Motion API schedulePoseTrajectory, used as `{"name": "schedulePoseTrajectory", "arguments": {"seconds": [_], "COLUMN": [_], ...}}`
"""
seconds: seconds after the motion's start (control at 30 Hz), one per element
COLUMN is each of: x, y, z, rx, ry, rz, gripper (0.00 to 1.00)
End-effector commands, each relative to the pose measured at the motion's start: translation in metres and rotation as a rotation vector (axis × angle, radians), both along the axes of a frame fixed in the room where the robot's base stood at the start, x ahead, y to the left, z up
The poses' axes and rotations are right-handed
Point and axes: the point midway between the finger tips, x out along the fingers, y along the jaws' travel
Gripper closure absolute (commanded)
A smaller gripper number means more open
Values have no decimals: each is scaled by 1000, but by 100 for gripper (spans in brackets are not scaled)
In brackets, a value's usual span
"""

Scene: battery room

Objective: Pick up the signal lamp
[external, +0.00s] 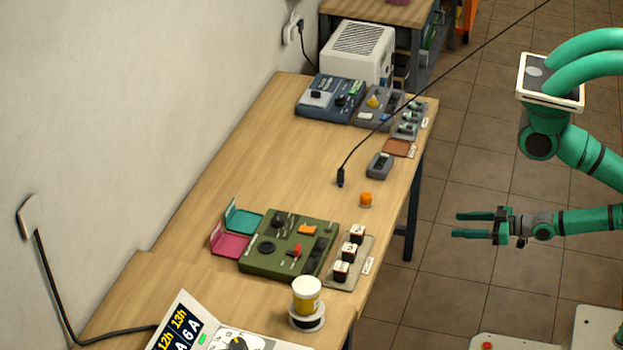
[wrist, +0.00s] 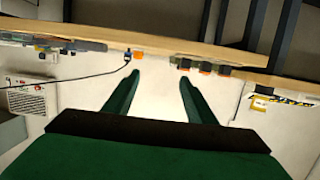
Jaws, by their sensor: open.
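The signal lamp (external: 366,199) is a small orange dome on a pale base. It stands upright on the wooden table near its right edge in the external view. It also shows as a small orange shape in the wrist view (wrist: 138,55), beyond my fingers. My gripper (external: 457,225) is open and empty, out past the table's right edge, to the right of the lamp and apart from it. Its two green fingers also show in the wrist view (wrist: 158,78).
A hanging black cable with a plug (external: 341,178) ends just left of the lamp. A small grey device (external: 379,165) sits behind it. Wood around the lamp is bare.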

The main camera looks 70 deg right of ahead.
Motion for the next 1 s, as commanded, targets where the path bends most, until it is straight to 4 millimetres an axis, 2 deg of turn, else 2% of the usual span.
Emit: {"name": "schedulePoseTrajectory", "arguments": {"seconds": [0.17, 0.27, 0.53, 0.8, 1.0], "x": [15, 37, 112, 182, 212], "y": [-7, -17, -46, -65, -71], "z": [-5, -13, -28, -22, -13], "rx": [-6, -13, -19, -7, 1], "ry": [3, 13, 56, 93, 109], "rz": [-9, -22, -44, -27, -6], "gripper": [49, 49, 49, 49, 49]}}
